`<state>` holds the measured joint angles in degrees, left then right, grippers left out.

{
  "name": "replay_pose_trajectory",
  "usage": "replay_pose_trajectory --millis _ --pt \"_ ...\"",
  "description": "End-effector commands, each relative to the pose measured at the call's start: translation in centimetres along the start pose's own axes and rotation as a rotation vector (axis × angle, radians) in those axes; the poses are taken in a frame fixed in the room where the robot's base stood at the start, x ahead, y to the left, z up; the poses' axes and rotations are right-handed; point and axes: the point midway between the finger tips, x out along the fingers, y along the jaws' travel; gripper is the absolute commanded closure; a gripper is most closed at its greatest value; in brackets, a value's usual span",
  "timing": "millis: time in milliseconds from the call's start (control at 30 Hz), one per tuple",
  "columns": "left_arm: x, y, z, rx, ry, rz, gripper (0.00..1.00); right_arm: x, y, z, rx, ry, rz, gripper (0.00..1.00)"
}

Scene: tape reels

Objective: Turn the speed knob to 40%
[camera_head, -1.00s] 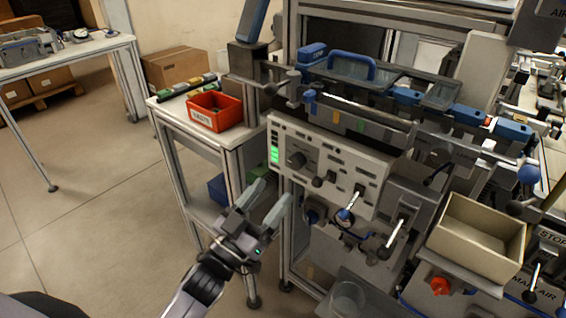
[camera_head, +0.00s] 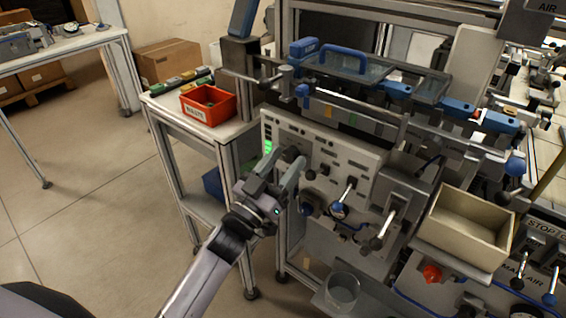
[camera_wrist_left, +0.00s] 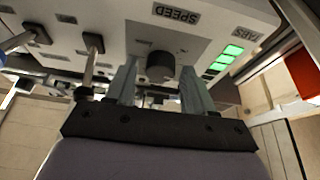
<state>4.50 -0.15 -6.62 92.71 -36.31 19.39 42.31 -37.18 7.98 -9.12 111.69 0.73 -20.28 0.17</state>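The speed knob (camera_wrist_left: 160,66) is a dark round knob on the light control panel (camera_wrist_left: 130,38), under the SPEED label (camera_wrist_left: 176,14) in the left wrist view. My left gripper (camera_wrist_left: 158,78) is open, with one finger on each side of the knob and visible gaps to it. In the head view the left gripper (camera_head: 283,166) is at the panel's left part, and the knob (camera_head: 290,153) is partly hidden by the fingers. Green lit bars (camera_wrist_left: 226,58) show beside the knob. My right gripper is not in view.
Levers (camera_head: 345,192) stick out of the panel to the right of the knob. A red bin (camera_head: 208,104) stands on the side table at left. A beige open box (camera_head: 468,226) is at right. Open floor lies at left.

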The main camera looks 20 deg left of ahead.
Motion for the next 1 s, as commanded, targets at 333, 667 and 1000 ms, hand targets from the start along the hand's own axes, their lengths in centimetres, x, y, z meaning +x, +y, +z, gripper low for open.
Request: replay_pose_trajectory --millis 333,667,1000 --pt "-0.03 -0.02 -0.01 0.006 0.000 0.002 0.95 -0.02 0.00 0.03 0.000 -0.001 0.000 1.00" --pt "-0.03 -0.15 -0.04 0.126 -0.001 0.053 0.95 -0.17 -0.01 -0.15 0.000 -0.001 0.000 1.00" --pt "0.03 -0.39 -0.17 0.404 -0.001 0.169 0.95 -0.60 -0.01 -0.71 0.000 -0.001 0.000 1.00"
